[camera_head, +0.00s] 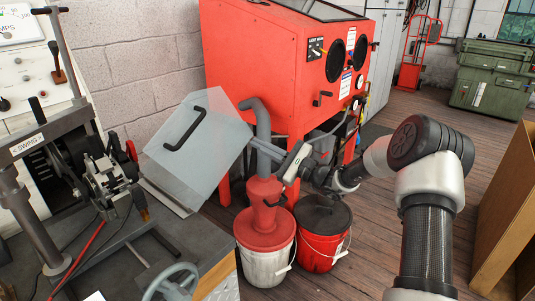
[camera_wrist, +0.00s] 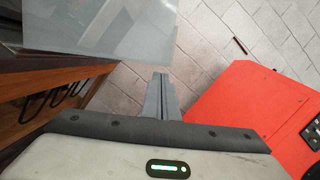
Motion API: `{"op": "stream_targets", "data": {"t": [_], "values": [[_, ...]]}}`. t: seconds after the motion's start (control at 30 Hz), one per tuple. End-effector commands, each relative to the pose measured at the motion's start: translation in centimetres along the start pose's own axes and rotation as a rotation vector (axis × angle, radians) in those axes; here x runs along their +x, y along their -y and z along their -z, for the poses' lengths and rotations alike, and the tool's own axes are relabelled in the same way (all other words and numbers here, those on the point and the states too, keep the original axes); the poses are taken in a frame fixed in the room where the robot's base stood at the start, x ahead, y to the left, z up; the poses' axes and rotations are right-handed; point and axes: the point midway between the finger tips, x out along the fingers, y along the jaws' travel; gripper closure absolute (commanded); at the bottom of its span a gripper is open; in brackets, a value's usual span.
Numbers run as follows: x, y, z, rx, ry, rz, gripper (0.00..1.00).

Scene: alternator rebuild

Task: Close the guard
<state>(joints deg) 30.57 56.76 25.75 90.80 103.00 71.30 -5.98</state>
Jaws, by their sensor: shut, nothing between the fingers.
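The guard (camera_head: 203,150) is a clear, greyish panel with a black bar handle (camera_head: 185,129). It stands tilted up at the right of the bench machine (camera_head: 105,175), apart from the machine's working parts. My gripper (camera_head: 256,147) is to the right of the guard, with its fingers shut and empty. In the wrist view the closed fingers (camera_wrist: 162,92) point forward, and the guard's clear panel (camera_wrist: 105,25) is at the upper left, beside the fingers. I cannot tell whether the fingertips touch it. The handle does not show in the wrist view.
A red blast cabinet (camera_head: 280,50) with a grey hose stands behind my gripper. A white bucket (camera_head: 265,262) with a red top and a red bucket (camera_head: 318,255) stand below my arm. The bench (camera_head: 200,240) carries a handwheel. A cardboard box (camera_head: 510,205) is at the right.

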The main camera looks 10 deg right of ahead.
Motion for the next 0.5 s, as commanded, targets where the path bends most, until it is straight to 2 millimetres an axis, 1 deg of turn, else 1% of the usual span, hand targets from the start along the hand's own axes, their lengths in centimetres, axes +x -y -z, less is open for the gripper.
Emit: {"op": "stream_targets", "data": {"t": [0.1, 0.5], "values": [[0.13, -0.04, -0.55, 0.001, 0.000, 0.000, 1.00], [0.17, -0.03, -0.75, -0.002, 0.000, -0.001, 1.00]]}}
